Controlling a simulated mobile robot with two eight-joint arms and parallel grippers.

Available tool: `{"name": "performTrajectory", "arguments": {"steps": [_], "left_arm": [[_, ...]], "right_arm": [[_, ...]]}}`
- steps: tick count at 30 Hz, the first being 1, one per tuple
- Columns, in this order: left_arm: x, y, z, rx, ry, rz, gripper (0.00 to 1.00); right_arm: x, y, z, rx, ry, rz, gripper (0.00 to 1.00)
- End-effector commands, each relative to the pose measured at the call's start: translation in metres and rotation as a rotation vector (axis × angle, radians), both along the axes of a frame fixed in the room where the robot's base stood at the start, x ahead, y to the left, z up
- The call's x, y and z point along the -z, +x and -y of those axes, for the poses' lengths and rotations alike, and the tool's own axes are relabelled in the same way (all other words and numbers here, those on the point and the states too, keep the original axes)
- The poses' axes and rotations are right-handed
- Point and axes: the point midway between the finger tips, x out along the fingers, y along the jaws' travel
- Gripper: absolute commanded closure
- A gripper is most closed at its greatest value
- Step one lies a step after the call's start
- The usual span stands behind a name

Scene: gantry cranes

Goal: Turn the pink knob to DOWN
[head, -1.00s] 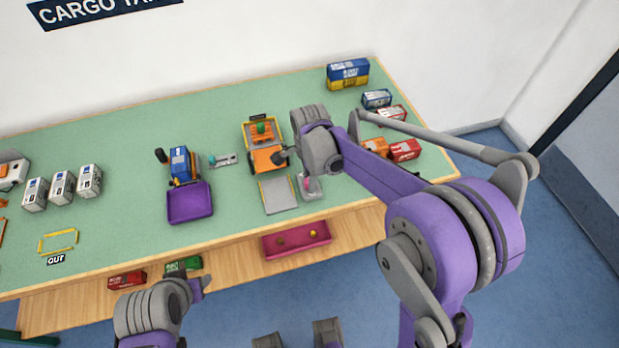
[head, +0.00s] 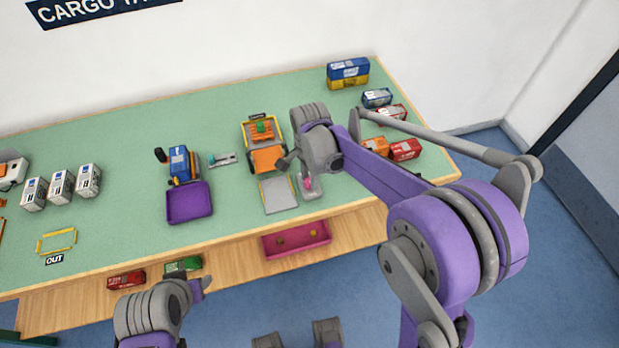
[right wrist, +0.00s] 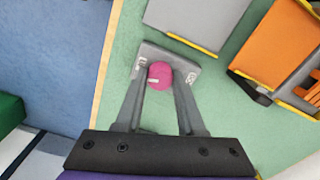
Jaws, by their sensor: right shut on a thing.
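The pink knob (right wrist: 159,75) sits on a small grey base plate (right wrist: 166,55) with a small label on each side, too small to read. A pale mark on the knob faces left in the right wrist view. My right gripper (right wrist: 161,80) is shut on the knob, one finger on each side. In the head view the knob (head: 309,183) shows just below my right wrist, near the table's front edge. My left gripper (head: 203,285) is low in the head view, in front of the table and away from the knob; its fingers are not clear.
A grey plate (head: 278,195) and an orange crane (head: 265,155) stand just left of the knob. A purple tray (head: 189,203) is further left. A magenta tray (head: 296,240) sits below the table's front edge. Containers (head: 404,150) stand at the right end.

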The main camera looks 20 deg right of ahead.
Motion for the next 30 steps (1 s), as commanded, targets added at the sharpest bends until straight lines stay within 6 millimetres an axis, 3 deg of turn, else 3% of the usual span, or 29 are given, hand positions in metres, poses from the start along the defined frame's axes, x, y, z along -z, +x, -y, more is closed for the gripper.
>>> {"name": "performTrajectory", "arguments": {"steps": [30], "left_arm": [[0.013,-0.002,0.000,0.000,0.000,-0.004,0.50]], "right_arm": [[0.000,0.000,0.000,-0.965,0.001,0.001,1.00]]}}
